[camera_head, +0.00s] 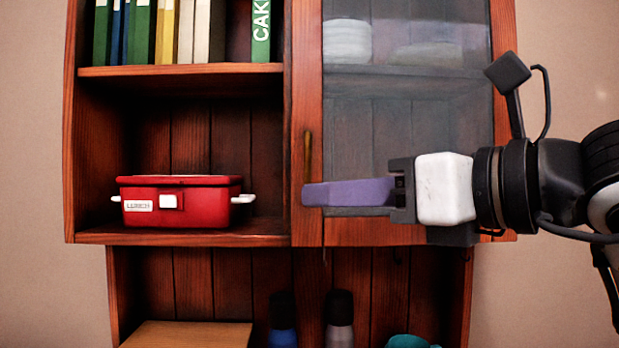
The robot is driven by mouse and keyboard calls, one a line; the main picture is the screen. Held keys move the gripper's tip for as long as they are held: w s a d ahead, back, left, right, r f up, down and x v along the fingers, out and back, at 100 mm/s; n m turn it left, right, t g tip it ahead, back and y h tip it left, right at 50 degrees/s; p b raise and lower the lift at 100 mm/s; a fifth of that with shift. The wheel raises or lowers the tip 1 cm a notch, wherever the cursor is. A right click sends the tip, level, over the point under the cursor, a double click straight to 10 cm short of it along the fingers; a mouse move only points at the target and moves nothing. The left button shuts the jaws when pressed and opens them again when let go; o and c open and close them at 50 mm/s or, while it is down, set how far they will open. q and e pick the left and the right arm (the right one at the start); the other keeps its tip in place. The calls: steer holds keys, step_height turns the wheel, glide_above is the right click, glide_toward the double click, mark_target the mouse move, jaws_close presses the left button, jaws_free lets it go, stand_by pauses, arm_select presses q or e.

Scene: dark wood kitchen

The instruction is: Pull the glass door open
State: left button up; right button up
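The glass door (400,110) is the right half of the upper wooden cabinet, with a red-brown frame and a dim pane. It looks shut. A slim upright brass handle (307,150) sits on its left frame post. My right gripper (318,194) comes in from the right in front of the door. Its purple fingers point left, with the tips over the left frame post, a little below the handle. The fingers are seen side-on and overlap, so their gap is hidden. Nothing shows between them. My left gripper is not in view.
The open left side holds a red lunch box (180,205) on its shelf and several books (160,32) above. White dishes (347,40) stand behind the glass. Below are two bottles (340,322), a wooden board (190,334) and a teal item (408,341).

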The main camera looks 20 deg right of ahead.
mark_target(310, 164)
steer(key=d+r+m+t+h, duration=0.1)
steer(key=d+r+t+h, duration=0.1)
steer(key=d+r+h, duration=0.1)
steer(key=shift+y, duration=0.4)
steer(key=p+x, duration=0.1)
steer(key=x, duration=0.4)
steer(key=p+x, duration=0.1)
steer(key=x, duration=0.3)
steer(key=shift+w+d+r, duration=0.1)
steer(key=shift+w, duration=0.3)
jaws_close()
stand_by(0.4)
